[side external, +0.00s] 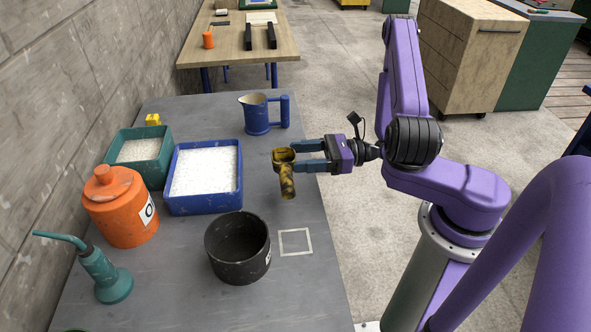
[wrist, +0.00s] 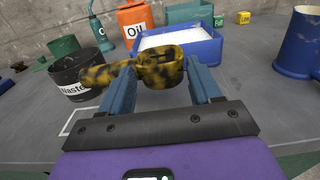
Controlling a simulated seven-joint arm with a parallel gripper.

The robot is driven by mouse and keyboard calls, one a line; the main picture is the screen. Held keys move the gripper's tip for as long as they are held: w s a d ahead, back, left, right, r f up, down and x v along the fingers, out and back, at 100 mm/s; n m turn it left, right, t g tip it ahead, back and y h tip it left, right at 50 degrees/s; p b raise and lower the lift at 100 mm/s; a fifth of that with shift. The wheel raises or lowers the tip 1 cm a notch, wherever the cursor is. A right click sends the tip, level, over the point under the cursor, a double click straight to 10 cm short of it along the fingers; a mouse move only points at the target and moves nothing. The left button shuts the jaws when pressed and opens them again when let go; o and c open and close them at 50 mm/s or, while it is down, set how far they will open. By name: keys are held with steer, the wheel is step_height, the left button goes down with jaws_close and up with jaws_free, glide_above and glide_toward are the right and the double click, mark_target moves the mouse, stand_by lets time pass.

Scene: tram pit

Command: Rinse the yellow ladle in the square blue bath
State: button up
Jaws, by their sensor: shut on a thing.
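My gripper (side external: 301,156) is shut on the yellow ladle (side external: 285,172), which is blotched with dark marks. In the side view the ladle is held above the grey table, right of the square blue bath (side external: 205,205) and apart from it. The bath is filled with white, foamy-looking content. In the wrist view the ladle (wrist: 160,66) sits between the two blue fingers (wrist: 160,88), its handle pointing left. It covers part of the blue bath (wrist: 207,52) behind it.
A teal bath (side external: 163,172) stands left of the blue one. An orange "Oil" can (side external: 120,208), a teal oiler (side external: 104,275), a black "Waste" pot (side external: 237,268) and a blue jug (side external: 257,127) stand around. A white square outline (side external: 295,241) marks bare table.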

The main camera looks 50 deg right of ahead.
mark_target(296, 180)
steer(key=shift+w+a+f, duration=0.15)
steer(key=shift+w+f, duration=0.8)
steer(key=shift+f, duration=0.15)
steer(key=shift+w+f, duration=0.25)
steer(key=shift+f, duration=1.4)
steer(key=shift+f, duration=0.15)
steer(key=o, duration=1.1)
